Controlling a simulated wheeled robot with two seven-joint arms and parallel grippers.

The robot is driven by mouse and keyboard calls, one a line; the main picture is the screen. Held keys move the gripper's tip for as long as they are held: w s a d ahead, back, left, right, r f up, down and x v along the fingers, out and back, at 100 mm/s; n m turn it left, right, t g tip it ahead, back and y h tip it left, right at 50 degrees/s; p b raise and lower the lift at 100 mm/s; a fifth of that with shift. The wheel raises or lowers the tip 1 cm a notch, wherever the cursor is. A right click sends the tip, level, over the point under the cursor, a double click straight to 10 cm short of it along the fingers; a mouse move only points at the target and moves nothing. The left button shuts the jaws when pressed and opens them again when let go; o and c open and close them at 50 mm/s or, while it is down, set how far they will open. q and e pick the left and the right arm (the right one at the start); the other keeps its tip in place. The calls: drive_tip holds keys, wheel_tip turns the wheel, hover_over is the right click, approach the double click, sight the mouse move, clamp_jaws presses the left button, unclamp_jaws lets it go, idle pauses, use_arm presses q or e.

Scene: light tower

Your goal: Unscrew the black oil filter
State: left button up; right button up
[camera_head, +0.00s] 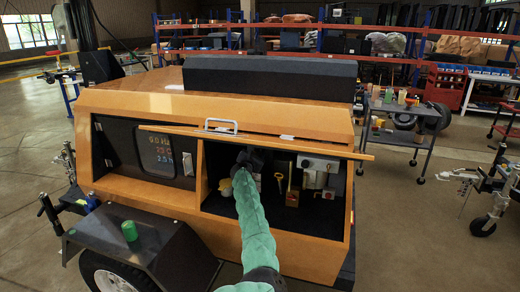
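The orange light tower (290,243) stands in front of me with its side compartment open. My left arm, in a green sleeve, reaches into this compartment. My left gripper (246,160) is dark and sits at the back of the dark compartment, near its upper left part. I cannot tell whether its fingers are open or shut, or whether they touch anything. I cannot make out the black oil filter; the gripper and the dark interior may hide it. My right gripper is not in view.
A yellow-white part (226,187) is left of my arm; a yellow-handled part (291,196) and a grey control box (318,164) are right of it. The raised door edge (300,142) crosses above. A green can (129,231) stands on the fender. A cart (395,135) stands behind right.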

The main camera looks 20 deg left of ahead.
use_arm(q)
drive_tip(key=c, duration=0.6)
drive_tip(key=shift+o, duration=0.2)
drive_tip(key=shift+r+n+p, duration=0.25)
drive_tip(key=shift+n+p, duration=0.35)
drive_tip(key=shift+p, duration=0.35)
drive_tip(key=n+p, duration=0.3)
drive_tip(key=shift+d, duration=0.1)
drive_tip(key=shift+f+n+p, duration=0.3)
drive_tip(key=shift+n+p, duration=0.15)
drive_tip(key=shift+n, duration=0.05)
drive_tip(key=shift+r+n+p, duration=0.25)
drive_tip(key=shift+n+p, duration=0.35)
drive_tip(key=shift+p, duration=0.4)
drive_tip(key=n+p, duration=0.3)
drive_tip(key=shift+f+n+p, duration=0.2)
drive_tip(key=shift+n+p, duration=0.1)
drive_tip(key=shift+n, duration=0.2)
